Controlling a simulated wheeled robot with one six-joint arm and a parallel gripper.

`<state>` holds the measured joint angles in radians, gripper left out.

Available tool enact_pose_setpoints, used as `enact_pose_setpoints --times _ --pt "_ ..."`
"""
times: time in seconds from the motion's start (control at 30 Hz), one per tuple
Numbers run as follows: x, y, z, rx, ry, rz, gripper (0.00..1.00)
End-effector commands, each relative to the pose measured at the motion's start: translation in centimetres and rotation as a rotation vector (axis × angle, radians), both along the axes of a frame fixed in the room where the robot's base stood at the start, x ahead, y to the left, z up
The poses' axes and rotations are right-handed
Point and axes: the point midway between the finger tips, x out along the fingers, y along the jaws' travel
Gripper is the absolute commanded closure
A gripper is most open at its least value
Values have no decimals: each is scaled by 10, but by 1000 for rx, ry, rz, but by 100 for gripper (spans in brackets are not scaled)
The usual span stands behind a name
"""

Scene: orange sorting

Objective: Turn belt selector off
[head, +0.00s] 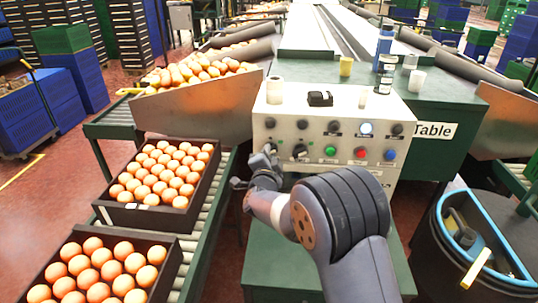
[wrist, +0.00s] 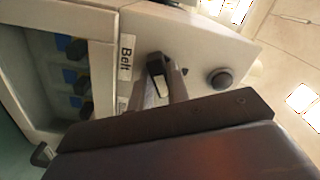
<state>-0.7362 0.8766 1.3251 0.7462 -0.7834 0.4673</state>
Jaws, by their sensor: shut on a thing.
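The control panel (head: 315,137) is a pale box with knobs and coloured buttons, at the centre of the head view. In the wrist view the belt selector (wrist: 157,70) is a dark lever knob with a light stripe, beside the label "Belt" (wrist: 126,56). My gripper (head: 266,152) is at the panel's lower left in the head view and covers much of that knob. In the wrist view my gripper (wrist: 160,92) has its fingers on both sides of the selector, shut on it. The dark gripper body hides the lower part of the wrist view.
Right of my gripper are another black selector (head: 300,151) and green (head: 329,151), red (head: 360,153) and blue (head: 390,155) buttons. Cups and bottles stand on and behind the panel. Crates of oranges (head: 160,174) lie on rollers to the left; a dark bin (head: 480,245) stands right.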

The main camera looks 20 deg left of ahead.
Motion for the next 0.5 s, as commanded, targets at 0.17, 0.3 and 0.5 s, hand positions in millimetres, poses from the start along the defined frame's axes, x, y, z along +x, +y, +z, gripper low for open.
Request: enact_pose_setpoints --times 0.17,0.3,0.5 --pt "0 0 0 -10 -2 -1 100" --pt "0 0 0 -46 -10 -1 100" --pt "0 0 0 -157 -37 -1 100"
